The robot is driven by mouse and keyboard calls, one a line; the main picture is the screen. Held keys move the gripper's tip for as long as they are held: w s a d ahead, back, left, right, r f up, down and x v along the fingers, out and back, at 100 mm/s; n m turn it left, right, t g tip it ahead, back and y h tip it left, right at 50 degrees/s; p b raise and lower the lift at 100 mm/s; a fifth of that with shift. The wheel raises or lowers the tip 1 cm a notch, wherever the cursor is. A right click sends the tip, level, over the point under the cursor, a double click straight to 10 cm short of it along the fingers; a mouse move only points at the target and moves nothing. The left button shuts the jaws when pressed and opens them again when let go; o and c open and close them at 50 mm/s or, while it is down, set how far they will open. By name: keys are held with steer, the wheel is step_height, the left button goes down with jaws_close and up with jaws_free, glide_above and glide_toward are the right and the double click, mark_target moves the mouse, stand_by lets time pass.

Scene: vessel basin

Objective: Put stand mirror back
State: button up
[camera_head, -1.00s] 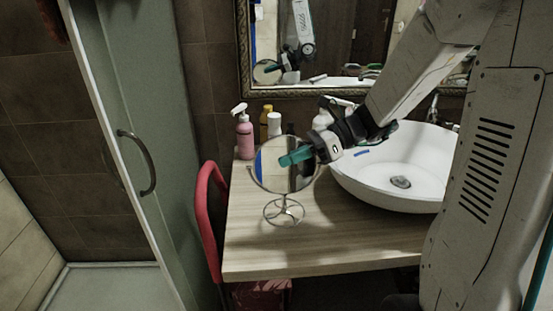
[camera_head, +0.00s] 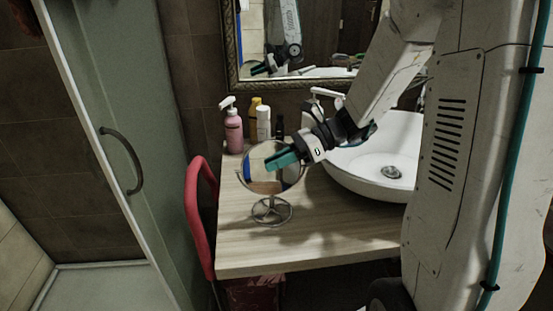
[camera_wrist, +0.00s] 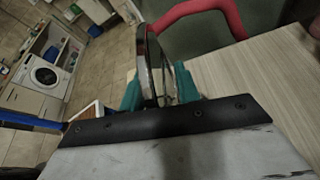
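The stand mirror (camera_head: 264,183) is a round mirror on a thin metal stand with a ring base. It stands upright on the wooden counter (camera_head: 240,245), left of the basin. My gripper (camera_head: 281,159) reaches in from the right at the disc's height, with a teal finger in front of the glass. In the wrist view, the mirror (camera_wrist: 151,62) shows nearly edge-on between the two teal fingers of my gripper (camera_wrist: 160,90). A gap shows on the right finger's side, so the gripper looks open around the disc. The contact points are partly hidden.
The white basin (camera_head: 350,177) is right of my gripper. A pink pump bottle (camera_head: 233,132), a yellow bottle (camera_head: 255,109) and a white bottle (camera_head: 263,124) stand behind the mirror. A red chair (camera_head: 192,215) touches the counter's left side. The counter's front is clear.

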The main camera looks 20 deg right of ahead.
steer(key=shift+d+r, duration=0.1)
steer(key=shift+r, duration=0.1)
steer(key=v, duration=1.1)
steer(key=s+a+r+n+g+h, duration=0.3)
steer(key=s+a+n+g+h, duration=0.15)
steer(key=s+a+n, duration=0.4)
steer(key=s+n+t+h, duration=0.3)
steer(key=s+n+h, duration=0.6)
steer(key=s+n, duration=0.3)
steer(key=n, duration=0.3)
steer(key=shift+s, duration=0.15)
